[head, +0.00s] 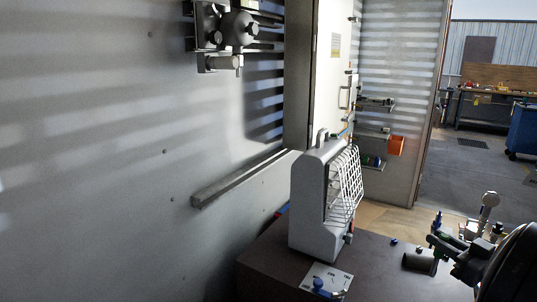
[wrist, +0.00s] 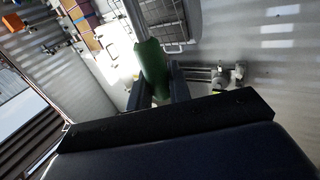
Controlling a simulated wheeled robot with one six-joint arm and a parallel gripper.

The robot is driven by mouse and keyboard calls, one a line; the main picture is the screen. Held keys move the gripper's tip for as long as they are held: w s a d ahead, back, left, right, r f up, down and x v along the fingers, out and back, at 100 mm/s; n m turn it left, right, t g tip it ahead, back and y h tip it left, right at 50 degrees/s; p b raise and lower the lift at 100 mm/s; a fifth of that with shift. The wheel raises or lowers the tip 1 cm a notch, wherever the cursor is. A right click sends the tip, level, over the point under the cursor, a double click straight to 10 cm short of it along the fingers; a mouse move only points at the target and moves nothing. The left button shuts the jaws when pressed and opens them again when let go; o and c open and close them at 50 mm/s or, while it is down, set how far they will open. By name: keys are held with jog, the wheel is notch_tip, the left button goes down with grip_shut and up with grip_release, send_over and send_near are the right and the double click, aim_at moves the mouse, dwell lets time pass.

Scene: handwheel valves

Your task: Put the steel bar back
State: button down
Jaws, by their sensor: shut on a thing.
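My gripper (head: 441,251) is at the lower right of the head view, beside the right part of the dark brown bench top (head: 385,275). In the wrist view its two dark fingers (wrist: 158,88) are shut on a green, rounded, elongated thing (wrist: 152,62). Most of that thing's length cannot be followed, and I cannot tell whether it is part of the steel bar. A long grey square-edged bar or rail (head: 238,179) runs along the wall in the head view, apart from my gripper; I cannot tell whether it is the steel bar.
A pale housing with a white wire grille (head: 345,190) stands on the bench. A white plate with a blue knob (head: 325,283) lies in front of it. A dark metal fitting (head: 237,27) is mounted high on the wall. A blue bin (head: 523,130) stands on open floor far right.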

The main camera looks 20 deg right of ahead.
jog(key=shift+a+r, duration=0.1)
jog(key=w+a+f+n+g+y, duration=0.3)
jog(key=w+a+f, duration=0.35)
jog(key=a, duration=0.55)
jog(key=w+a+f+n+g+y, duration=0.25)
jog(key=w+a+f+y, duration=0.4)
jog(key=a, duration=0.65)
jog(key=w+a+f+n+g+y, duration=0.2)
jog(key=w+a+f+n, duration=0.15)
jog(key=a+f, duration=0.7)
notch_tip(320, 180, down, 8)
jog(key=a+f+b, duration=0.1)
jog(key=a+b, duration=0.1)
jog(key=b, duration=0.8)
notch_tip(320, 180, up, 19)
jog(key=p, duration=2.4)
jog(key=shift+w+f+p, duration=0.15)
jog(key=shift+f+p, duration=0.05)
jog(key=shift+p, duration=0.15)
